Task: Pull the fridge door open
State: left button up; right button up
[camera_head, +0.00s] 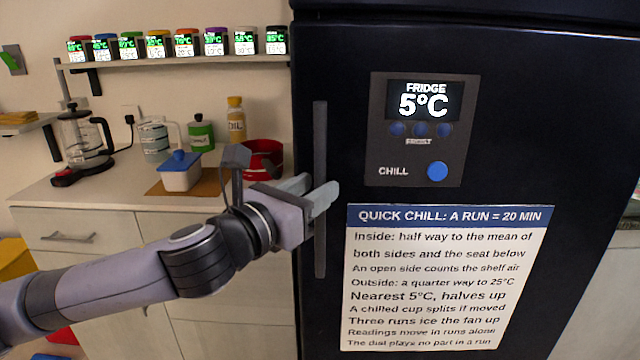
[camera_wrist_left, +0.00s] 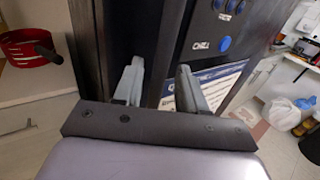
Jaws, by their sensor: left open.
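The dark fridge door (camera_head: 480,120) fills the right of the head view and looks shut. Its long grey vertical handle (camera_head: 320,130) is near the door's left edge. My left gripper (camera_head: 322,194) is open at the handle's middle height, with its fingers over part of the bar. In the left wrist view the open fingers (camera_wrist_left: 160,88) point at the fridge front, and a dark upright strip, apparently the handle, runs between them. I cannot tell whether they touch it. My right gripper is not in view.
The door bears a control panel (camera_head: 418,130) and a printed notice (camera_head: 445,280).

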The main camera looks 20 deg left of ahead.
pick_arm(q)
jog(key=shift+x, duration=1.15)
jog(key=shift+c, duration=0.3)
grip_shut()
